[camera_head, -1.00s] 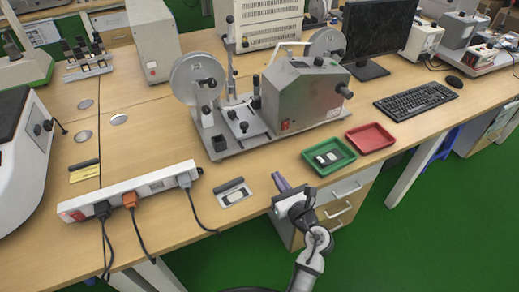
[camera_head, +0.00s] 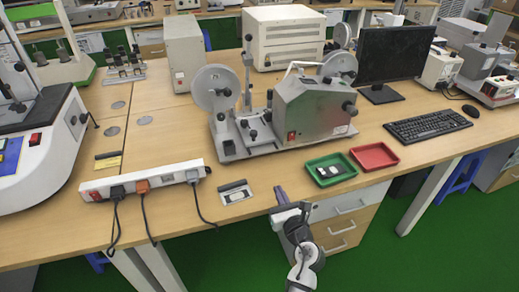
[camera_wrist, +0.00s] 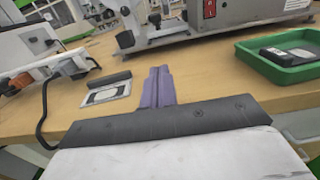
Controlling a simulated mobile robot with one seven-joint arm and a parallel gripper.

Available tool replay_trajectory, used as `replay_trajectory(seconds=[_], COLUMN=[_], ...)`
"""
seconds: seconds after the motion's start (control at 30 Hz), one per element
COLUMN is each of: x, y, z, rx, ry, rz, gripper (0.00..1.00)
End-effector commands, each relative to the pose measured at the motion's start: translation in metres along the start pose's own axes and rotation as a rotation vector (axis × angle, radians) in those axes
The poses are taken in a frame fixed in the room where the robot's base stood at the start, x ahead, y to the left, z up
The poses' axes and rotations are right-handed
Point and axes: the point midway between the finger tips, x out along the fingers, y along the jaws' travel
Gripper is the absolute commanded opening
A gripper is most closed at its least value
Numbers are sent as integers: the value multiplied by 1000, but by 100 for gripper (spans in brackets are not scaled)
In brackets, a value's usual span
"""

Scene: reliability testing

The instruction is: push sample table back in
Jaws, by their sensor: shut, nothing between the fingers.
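The tester (camera_head: 310,105) is a grey machine with two round discs on the desk. Its small silver sample table (camera_head: 257,133), with black knobs, sits low on the base, left of the grey housing. I cannot tell exactly how far it stands out. My gripper (camera_head: 281,195) is shut and empty at the desk's front edge, in front of the tester and apart from it. In the wrist view its purple fingers (camera_wrist: 157,85) are together and point at the desk, with the tester's base (camera_wrist: 215,28) beyond them; the sample table shows only partly there, if at all.
A green tray (camera_head: 347,178) with a small item and a red tray (camera_head: 374,157) lie right of my gripper. A small sample plate (camera_head: 236,194) and a power strip (camera_head: 145,182) with cables lie left. Desk between gripper and tester is clear.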

Motion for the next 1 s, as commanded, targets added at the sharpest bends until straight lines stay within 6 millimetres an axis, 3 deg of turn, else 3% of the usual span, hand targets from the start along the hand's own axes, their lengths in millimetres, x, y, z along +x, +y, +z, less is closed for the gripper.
replay_trajectory(seconds=[0.7, 1.0], x=[159, 203], y=[1, 0], z=[2, 0], rx=[-1, 0], ry=[0, 0], rz=[4, 1], gripper=[0, 0])
